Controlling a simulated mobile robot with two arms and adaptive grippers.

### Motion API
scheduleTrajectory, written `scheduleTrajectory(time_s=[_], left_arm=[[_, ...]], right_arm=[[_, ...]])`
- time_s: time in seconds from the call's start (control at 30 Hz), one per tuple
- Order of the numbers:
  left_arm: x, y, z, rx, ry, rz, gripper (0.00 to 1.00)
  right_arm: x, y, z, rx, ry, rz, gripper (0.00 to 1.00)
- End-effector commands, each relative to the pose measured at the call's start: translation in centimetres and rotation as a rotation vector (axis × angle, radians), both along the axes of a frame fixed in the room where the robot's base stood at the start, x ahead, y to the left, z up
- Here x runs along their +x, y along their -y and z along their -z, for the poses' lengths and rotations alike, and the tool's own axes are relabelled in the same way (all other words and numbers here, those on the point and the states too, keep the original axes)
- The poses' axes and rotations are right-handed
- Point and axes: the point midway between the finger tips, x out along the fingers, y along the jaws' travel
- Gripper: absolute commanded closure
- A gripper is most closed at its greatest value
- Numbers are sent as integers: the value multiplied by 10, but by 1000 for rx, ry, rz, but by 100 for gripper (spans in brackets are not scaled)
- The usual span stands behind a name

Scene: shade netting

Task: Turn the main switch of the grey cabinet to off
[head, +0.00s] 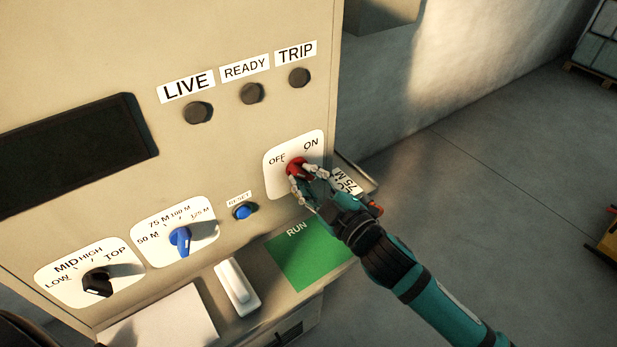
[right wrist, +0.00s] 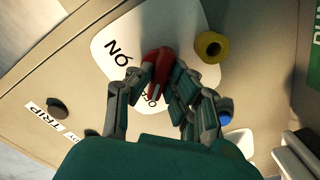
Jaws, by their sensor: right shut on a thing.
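The grey cabinet (head: 225,150) looks beige in this light and fills the left of the head view. Its main switch is a red handle (head: 296,166) on a white plate (head: 271,183) marked OFF and ON. My right gripper (head: 299,174) is at the switch, shut on the red handle. In the right wrist view the red handle (right wrist: 158,64) sits between the fingertips (right wrist: 158,82). There its end with a pale mark lies beside the OFF lettering, which the fingers partly cover. My left gripper is not in view.
A blue button (head: 242,211) marked RESET, a blue selector (head: 180,240) and a black selector (head: 97,282) are on the panel. A ledge with a green RUN card (head: 308,252) juts out below.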

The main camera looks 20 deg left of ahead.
Motion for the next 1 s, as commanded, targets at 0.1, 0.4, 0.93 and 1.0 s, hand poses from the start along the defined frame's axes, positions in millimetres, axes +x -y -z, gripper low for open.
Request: scheduleTrajectory(time_s=[0.1,0.4,0.93,1.0], left_arm=[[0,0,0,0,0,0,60],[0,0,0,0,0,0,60],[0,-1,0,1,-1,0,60],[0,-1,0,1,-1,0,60]], right_arm=[[0,0,0,-3,5,1,100],[0,0,0,-1,3,1,62],[-30,40,2,-3,-1,2,62],[-40,52,1,-3,0,1,62]])
